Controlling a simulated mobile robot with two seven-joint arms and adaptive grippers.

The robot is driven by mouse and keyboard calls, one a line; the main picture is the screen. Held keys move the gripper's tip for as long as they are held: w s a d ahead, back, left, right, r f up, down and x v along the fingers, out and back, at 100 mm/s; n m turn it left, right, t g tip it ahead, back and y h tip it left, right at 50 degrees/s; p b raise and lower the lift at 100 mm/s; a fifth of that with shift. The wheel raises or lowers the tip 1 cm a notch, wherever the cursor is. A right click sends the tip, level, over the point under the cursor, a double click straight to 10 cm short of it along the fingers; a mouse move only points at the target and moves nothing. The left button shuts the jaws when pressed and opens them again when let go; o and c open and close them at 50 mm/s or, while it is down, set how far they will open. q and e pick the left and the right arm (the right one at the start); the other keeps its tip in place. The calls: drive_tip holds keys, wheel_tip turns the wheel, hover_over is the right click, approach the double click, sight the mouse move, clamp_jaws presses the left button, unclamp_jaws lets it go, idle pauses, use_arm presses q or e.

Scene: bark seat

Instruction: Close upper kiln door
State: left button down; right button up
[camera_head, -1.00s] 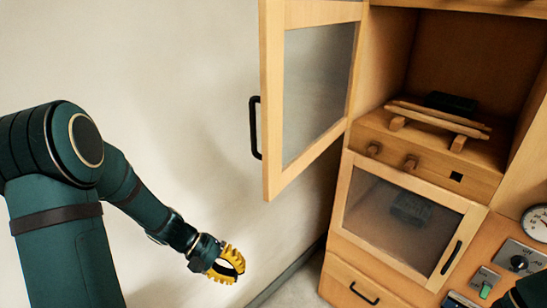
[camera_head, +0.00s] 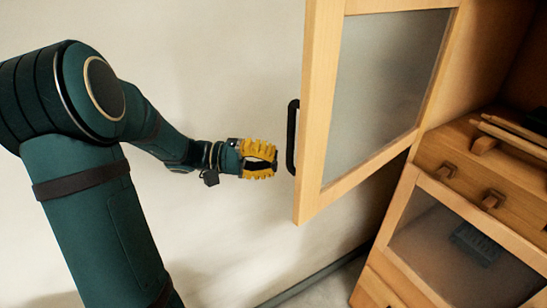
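The upper kiln door (camera_head: 385,90), a wooden frame with a frosted pane, stands swung open toward the left of the wooden kiln cabinet. Its black handle (camera_head: 292,137) is on the outer face near the free edge. My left gripper (camera_head: 274,160), with yellow fingers, is just left of the handle at about its lower half. Its fingers are curved with a small gap between the tips, and nothing shows between them. Whether it touches the handle is hard to tell. My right gripper is not in view.
The open upper compartment holds wooden sticks (camera_head: 515,135) on a ledge with two knobs (camera_head: 470,183). Below it is a closed lower door (camera_head: 465,240) with a dark object behind its pane. A plain wall (camera_head: 220,60) stands behind my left arm.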

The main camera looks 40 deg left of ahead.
use_arm(q)
drive_tip(key=w+d+p, duration=0.1)
drive_tip(key=w+d, duration=0.1)
drive_tip(key=d, duration=0.8)
drive_tip(key=shift+w, duration=0.35)
